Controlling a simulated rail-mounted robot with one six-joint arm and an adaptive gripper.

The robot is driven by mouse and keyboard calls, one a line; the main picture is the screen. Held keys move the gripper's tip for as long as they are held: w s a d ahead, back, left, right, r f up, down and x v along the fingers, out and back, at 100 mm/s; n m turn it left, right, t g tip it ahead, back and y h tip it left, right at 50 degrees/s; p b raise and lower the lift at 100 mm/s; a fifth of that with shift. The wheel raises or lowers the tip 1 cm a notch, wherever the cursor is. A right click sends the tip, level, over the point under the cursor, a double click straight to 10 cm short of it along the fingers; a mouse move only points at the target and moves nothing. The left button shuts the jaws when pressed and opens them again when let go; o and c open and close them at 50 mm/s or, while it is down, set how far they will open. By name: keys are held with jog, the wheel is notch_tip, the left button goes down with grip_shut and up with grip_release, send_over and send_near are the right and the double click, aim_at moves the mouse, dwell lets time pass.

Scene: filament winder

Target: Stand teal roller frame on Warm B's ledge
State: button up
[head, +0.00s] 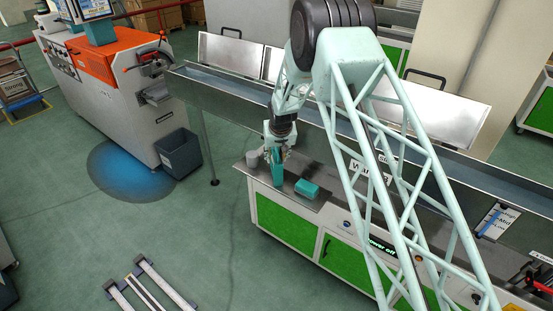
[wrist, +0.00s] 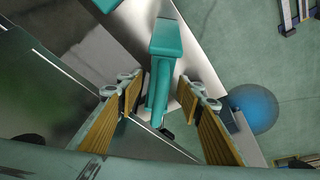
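In the head view, a teal roller frame (head: 277,170) is upright below my gripper (head: 277,150), over the grey metal ledge (head: 252,171) at the front of the bath. In the wrist view the teal frame (wrist: 166,42) lies between the two fingers of my gripper (wrist: 160,88). Gaps show on both sides of it, so the fingers look open around it. Whether its foot touches the ledge cannot be told. A second teal block (head: 307,189) lies on the ledge to the right. A sign partly hidden behind my arm reads "W...".
A long metal trough (head: 235,93) runs behind the ledge. Below are green cabinet doors (head: 285,226). A dark bin (head: 179,153) and an orange-topped machine (head: 100,58) stand left.

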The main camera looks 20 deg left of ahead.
jog(key=shift+v, duration=5.15)
jog(key=shift+d, duration=0.1)
